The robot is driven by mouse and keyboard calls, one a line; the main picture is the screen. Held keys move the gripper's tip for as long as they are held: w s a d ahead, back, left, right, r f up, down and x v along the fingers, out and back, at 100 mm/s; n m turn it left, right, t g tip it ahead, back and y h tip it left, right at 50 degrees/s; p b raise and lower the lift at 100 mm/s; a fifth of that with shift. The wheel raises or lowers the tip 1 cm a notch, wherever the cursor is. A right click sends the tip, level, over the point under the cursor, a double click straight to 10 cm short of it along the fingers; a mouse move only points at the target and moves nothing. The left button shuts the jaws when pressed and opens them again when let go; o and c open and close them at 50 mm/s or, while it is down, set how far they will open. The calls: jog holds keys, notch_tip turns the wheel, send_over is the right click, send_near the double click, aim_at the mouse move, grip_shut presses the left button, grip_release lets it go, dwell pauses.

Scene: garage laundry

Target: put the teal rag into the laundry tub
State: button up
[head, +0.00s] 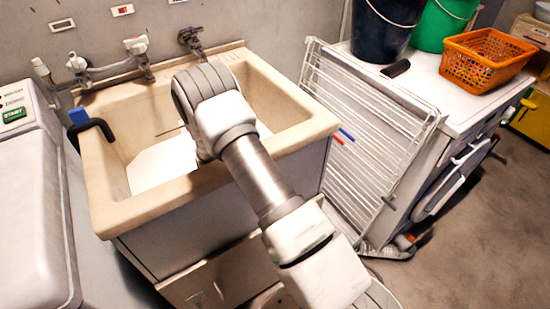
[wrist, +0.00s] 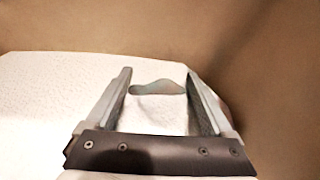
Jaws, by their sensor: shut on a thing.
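The laundry tub (head: 105,185) is a cream basin with a thick rim, below two wall taps. My arm reaches over its front rim, and my gripper is hidden behind my wrist in the head view. In the wrist view my gripper (wrist: 160,82) points down into the tub, close above a white textured sheet (wrist: 45,90). A small greyish-teal piece (wrist: 158,87) spans the gap between the fingertips, and the fingers are shut on it. It looks like part of the teal rag; the rest of the rag is not visible.
The white sheet also shows in the tub in the head view (head: 160,165). A black hook with a blue end (head: 90,125) sits on the left rim. A white wire rack (head: 365,130) leans right of the tub. An orange basket (head: 487,60) and buckets stand beyond it.

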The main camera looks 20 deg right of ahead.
jog(key=shift+f, duration=0.2)
jog(key=o, duration=1.1)
jog(key=shift+r, duration=0.25)
jog(key=shift+a+r, duration=0.2)
jog(key=shift+a, duration=0.15)
jog(key=p+v, duration=0.2)
jog(key=v, duration=0.9)
jog(key=shift+a, duration=0.1)
jog(key=shift+f, duration=0.1)
